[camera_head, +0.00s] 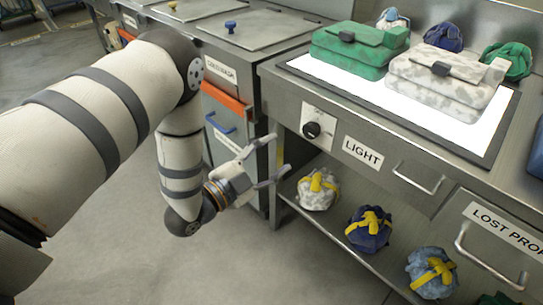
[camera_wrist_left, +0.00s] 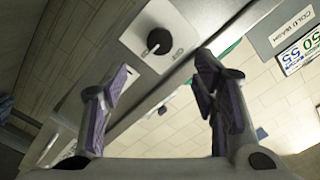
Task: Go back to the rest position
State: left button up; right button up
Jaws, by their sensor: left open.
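My left gripper (camera_head: 281,153) is open and empty, in front of the bench's left front corner, near the light knob (camera_head: 312,130). In the left wrist view its two purple-padded fingers (camera_wrist_left: 164,65) are spread apart, with the knob (camera_wrist_left: 159,41) beyond them. A green sling bag (camera_head: 352,50) and a white-grey patterned sling bag (camera_head: 440,78) lie on the lit panel (camera_head: 375,92). My left gripper is apart from both bags. My right gripper is not in view.
Bundled bags with yellow straps, white (camera_head: 317,190), navy (camera_head: 369,230) and light blue (camera_head: 431,272), sit on the lower shelf. Small bundles stand behind the panel. A cabinet with an orange-edged opening (camera_head: 227,103) stands left of the bench. The floor (camera_head: 230,265) below is clear.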

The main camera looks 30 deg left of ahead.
pick_arm(q)
jog(key=shift+s+a, duration=0.1)
jog(key=shift+s, duration=0.2)
